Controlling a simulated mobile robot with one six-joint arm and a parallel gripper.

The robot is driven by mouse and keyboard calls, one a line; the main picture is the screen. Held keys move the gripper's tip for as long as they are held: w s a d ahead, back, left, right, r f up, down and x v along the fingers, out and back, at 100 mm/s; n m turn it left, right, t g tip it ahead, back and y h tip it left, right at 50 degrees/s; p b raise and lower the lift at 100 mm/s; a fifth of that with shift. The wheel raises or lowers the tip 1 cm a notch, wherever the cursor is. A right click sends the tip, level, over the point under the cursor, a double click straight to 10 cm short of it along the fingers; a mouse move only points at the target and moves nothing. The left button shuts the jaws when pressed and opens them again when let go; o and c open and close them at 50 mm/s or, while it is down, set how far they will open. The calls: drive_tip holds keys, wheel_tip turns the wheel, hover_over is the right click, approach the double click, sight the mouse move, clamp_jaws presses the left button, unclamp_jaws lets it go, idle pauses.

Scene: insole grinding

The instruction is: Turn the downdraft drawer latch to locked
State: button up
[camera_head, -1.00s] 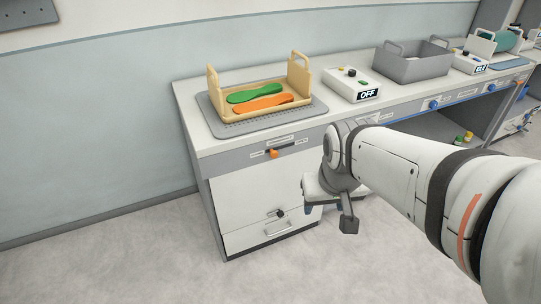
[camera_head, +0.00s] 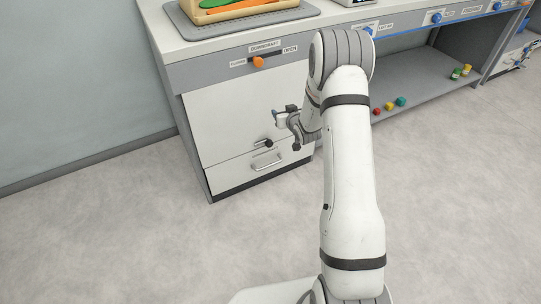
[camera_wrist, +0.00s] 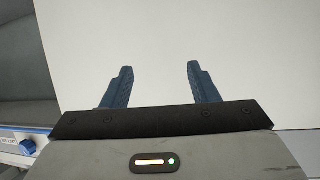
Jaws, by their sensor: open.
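The drawer latch (camera_head: 268,143) is a small dark knob on the white cabinet front, just above the handle (camera_head: 266,161) of the lower drawer. Its exact turn angle is too small to read. My gripper (camera_head: 277,114) is in front of the cabinet, above and slightly right of the latch in the head view, partly hidden by my arm. In the wrist view my gripper (camera_wrist: 160,66) has its two blue fingers apart with nothing between them. They face a plain white panel (camera_wrist: 240,45). The latch does not show in the wrist view.
An orange slider knob (camera_head: 258,62) sits under the downdraft label. A grey mat (camera_head: 186,27) with insoles in a tan holder is on the bench. An open shelf (camera_head: 415,108) to the right holds several small coloured items. The floor in front is clear.

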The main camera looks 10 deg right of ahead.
wheel_tip(320, 180, down, 12)
drive_tip(key=f+t+y+b, duration=0.1)
drive_tip(key=t+b, duration=0.1)
drive_tip(key=b, duration=0.2)
drive_tip(key=t+y+b, duration=0.2)
drive_tip(key=b, duration=0.1)
approach(270, 145)
drive_tip(key=w, duration=0.2)
drive_tip(key=b+x, duration=0.3)
drive_tip(key=x, duration=0.3)
drive_tip(key=shift+w+a+f, duration=0.1)
drive_tip(key=shift+a, duration=0.1)
drive_tip(key=shift+w+a, duration=0.15)
drive_tip(key=shift+w, duration=0.3)
drive_tip(key=shift+c, duration=0.2)
